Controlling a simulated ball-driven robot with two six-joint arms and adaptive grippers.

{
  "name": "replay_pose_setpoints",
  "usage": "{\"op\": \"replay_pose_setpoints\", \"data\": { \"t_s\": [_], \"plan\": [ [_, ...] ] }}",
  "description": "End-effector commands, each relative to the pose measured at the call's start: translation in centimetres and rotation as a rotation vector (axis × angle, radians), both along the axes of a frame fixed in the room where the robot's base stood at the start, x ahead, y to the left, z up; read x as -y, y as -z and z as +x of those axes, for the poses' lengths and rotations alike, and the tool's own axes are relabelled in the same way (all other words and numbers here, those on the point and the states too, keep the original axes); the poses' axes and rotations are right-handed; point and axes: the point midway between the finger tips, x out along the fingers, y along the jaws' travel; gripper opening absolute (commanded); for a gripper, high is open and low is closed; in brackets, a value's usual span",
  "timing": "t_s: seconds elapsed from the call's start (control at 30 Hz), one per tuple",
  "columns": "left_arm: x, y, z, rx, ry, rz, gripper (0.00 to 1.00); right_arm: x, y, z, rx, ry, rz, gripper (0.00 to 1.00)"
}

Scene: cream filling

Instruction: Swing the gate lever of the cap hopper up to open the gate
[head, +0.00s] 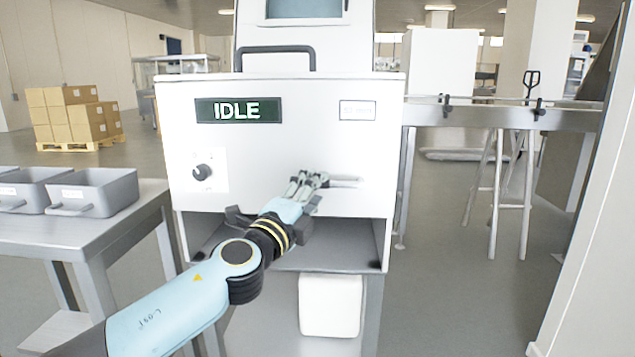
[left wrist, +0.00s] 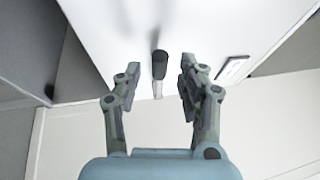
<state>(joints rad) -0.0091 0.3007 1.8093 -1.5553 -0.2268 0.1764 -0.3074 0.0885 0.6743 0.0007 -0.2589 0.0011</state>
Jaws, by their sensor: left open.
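The cap hopper is a white machine (head: 300,150) with a dark display reading IDLE (head: 238,110). Its gate lever (head: 345,181) shows as a pale, roughly level bar on the right half of the front. My left gripper (head: 308,180) is at the lever's left end and hides it in the head view. In the left wrist view, the lever's dark grip (left wrist: 160,65) and pale stem appear between the two open fingers of my left gripper (left wrist: 158,85). I see a gap on each side and cannot judge the depth. My right gripper is not in view.
A dark knob (head: 202,172) sits left of the lever and a small label plate (head: 357,110) above it. Below is an open bay (head: 345,245). A side table (head: 60,232) with grey bins (head: 95,192) stands left; a conveyor (head: 500,116) stands right.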

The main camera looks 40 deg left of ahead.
Motion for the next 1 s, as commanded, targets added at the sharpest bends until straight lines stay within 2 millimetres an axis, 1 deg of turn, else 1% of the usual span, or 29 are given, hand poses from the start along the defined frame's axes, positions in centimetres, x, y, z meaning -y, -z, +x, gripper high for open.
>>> {"op": "replay_pose_setpoints", "data": {
  "t_s": [0.03,0.1,0.2,0.47,0.57,0.7,0.8,1.0],
  "plan": [
    [-0.1,-0.2,0.7,0.001,-0.001,0.000,0.40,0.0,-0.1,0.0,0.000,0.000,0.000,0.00],
    [-0.2,-0.3,1.4,0.000,-0.001,0.001,0.40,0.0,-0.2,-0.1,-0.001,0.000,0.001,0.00],
    [-0.3,-0.3,1.9,0.000,0.000,0.001,0.40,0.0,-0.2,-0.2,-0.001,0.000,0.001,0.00],
    [-0.3,-0.2,2.0,-0.002,0.001,0.000,0.40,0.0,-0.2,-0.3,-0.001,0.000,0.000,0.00],
    [-0.3,-0.3,2.0,-0.001,0.000,0.000,0.30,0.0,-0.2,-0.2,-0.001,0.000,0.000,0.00],
    [-0.3,-0.3,2.0,-0.001,0.000,0.000,0.11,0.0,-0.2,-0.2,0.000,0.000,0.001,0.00],
    [-0.3,-0.2,2.0,-0.002,0.000,0.000,0.00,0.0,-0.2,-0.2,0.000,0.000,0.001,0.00],
    [-0.3,-0.2,2.0,-0.002,0.000,0.000,0.00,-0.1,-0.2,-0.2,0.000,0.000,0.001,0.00]
  ]
}}
